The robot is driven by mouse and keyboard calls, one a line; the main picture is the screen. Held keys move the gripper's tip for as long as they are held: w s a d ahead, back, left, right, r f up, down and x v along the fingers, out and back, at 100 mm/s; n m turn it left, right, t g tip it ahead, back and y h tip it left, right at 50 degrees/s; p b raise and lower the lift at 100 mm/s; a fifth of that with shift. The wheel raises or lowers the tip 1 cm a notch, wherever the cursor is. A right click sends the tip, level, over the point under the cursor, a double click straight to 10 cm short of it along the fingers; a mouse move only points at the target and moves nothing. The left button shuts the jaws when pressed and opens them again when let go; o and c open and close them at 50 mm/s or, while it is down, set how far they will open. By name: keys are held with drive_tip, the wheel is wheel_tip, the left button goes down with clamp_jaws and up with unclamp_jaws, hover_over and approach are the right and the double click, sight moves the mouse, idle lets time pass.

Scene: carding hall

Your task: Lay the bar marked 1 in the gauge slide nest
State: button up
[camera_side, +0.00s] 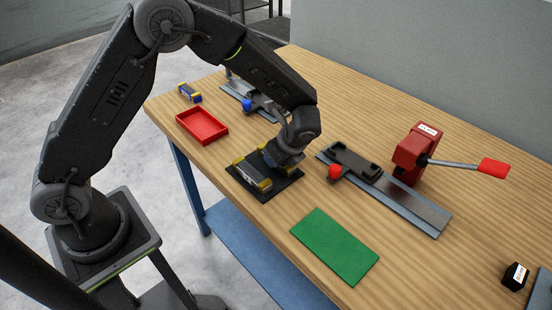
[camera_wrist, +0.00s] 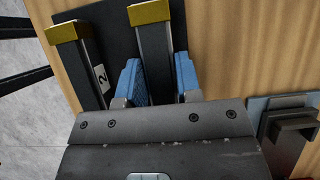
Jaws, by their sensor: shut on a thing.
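Two bars with yellow ends lie side by side on a black mat (camera_side: 289,186). The left bar (camera_wrist: 73,62) shows a "2" on its label in the wrist view. My gripper (camera_wrist: 158,78) is shut on the other bar (camera_wrist: 152,42), with a blue pad on each side of it; no number shows on this bar. In the side view my gripper (camera_side: 284,163) is low over the mat and partly hides the bars. A slide with a dark open nest (camera_side: 356,160) and a red knob (camera_side: 335,172) sits on a grey rail (camera_side: 420,208) to the right.
Behind the nest stands a red press (camera_side: 412,155) with a red-handled lever (camera_side: 493,168). A second slide with a blue knob (camera_side: 247,105) is at the far left. A red tray (camera_side: 202,126), green mat (camera_side: 335,247) and black block (camera_side: 515,276) lie on the table.

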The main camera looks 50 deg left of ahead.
drive_tip(key=shift+r, duration=0.1)
drive_tip(key=shift+r, duration=0.55)
wheel_tip(320, 180, up, 3)
drive_tip(key=s+a+r, duration=0.4)
drive_tip(key=a+r, duration=0.3)
drive_tip(key=a, duration=0.3)
hover_over(262, 99)
drive_tip(key=d, duration=0.2)
wheel_tip(262, 99, down, 9)
drive_tip(key=shift+f, duration=0.1)
